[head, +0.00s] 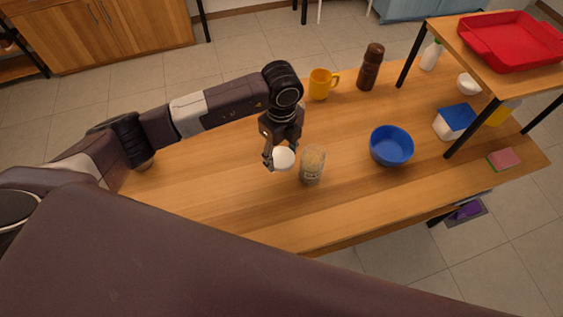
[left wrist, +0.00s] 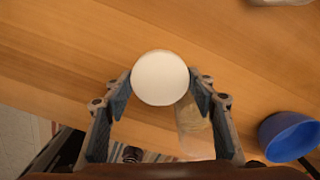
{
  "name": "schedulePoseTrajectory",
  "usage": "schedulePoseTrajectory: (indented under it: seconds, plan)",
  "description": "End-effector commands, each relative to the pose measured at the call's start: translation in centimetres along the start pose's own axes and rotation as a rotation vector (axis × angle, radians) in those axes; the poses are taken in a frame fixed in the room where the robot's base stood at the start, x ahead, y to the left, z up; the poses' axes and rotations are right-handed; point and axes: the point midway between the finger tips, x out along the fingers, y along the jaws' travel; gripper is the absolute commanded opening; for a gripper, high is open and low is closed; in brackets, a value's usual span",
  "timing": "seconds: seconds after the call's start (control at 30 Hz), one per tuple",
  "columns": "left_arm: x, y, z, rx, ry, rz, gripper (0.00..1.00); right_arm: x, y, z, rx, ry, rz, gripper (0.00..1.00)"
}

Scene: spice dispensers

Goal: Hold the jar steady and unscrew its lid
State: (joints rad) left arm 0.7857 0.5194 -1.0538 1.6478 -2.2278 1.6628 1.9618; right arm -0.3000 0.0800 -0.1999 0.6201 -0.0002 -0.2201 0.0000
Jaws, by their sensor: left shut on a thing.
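The jar (head: 312,165) is clear with pale contents and a label. It stands upright on the wooden table, with no lid visible on its top. My left gripper (head: 278,157) is shut on a round white lid (head: 285,159), just left of the jar and apart from it. In the left wrist view the lid (left wrist: 160,78) sits between the two fingers, and the jar (left wrist: 195,137) shows partly hidden behind the right finger. My right gripper is not in view, and nothing is seen holding the jar.
A blue bowl (head: 391,147) stands right of the jar. A yellow mug (head: 322,84) and a brown bottle (head: 370,68) stand behind. A raised shelf with a red tray (head: 512,42), a blue-lidded container (head: 454,122) and a sponge (head: 504,158) are at right. The table's front is clear.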

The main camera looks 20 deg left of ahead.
Motion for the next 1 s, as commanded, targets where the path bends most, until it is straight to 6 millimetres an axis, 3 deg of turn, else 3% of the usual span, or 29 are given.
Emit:
schedulePoseTrajectory:
  seconds: [0.5, 0.93, 0.97, 1.0]
  plan:
    - [6.2, 0.0, 0.0, 0.0, 0.001, 0.001, 0.22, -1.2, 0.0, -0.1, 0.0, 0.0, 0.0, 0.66]
    - [7.0, 0.0, 0.0, 0.001, 0.0, -0.001, 0.22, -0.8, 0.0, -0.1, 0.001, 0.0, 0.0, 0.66]
    - [6.8, 0.0, 0.0, 0.001, 0.0, -0.001, 0.55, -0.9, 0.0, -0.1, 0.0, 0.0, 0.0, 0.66]
    - [6.8, 0.0, 0.0, 0.001, 0.0, -0.001, 0.59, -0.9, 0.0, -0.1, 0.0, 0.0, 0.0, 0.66]
